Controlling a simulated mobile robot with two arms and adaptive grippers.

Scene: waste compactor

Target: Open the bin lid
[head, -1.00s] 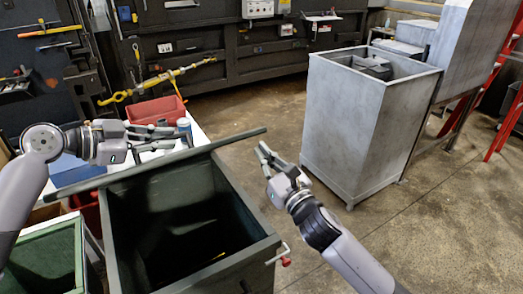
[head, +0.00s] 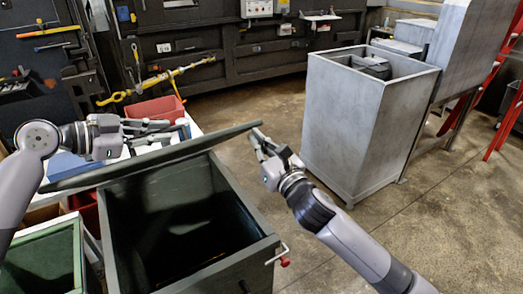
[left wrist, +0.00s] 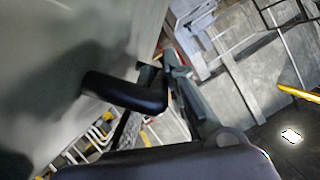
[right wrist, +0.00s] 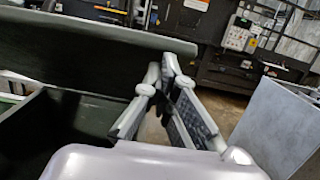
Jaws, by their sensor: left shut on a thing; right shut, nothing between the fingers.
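The dark green bin (head: 115,238) stands in front of me, with its dark inside in view. Its lid (head: 155,160) is raised and tilted across the bin's far side. My left gripper (head: 172,130) is at the lid's far side. In the left wrist view a black handle (left wrist: 125,92) stands out from the lid's face (left wrist: 75,45), and the left fingers are shut on it. My right gripper (head: 257,136) is shut and empty at the lid's right end. The right wrist view shows the lid (right wrist: 100,38) beside its fingertips (right wrist: 165,75); I cannot tell whether they touch.
A red-knobbed latch (head: 284,261) sticks out from the bin's right side. A second green bin (head: 45,250) is at the lower left. A red box (head: 158,110) stands behind the lid. A tall grey metal container (head: 350,130) stands to the right, with clear floor between.

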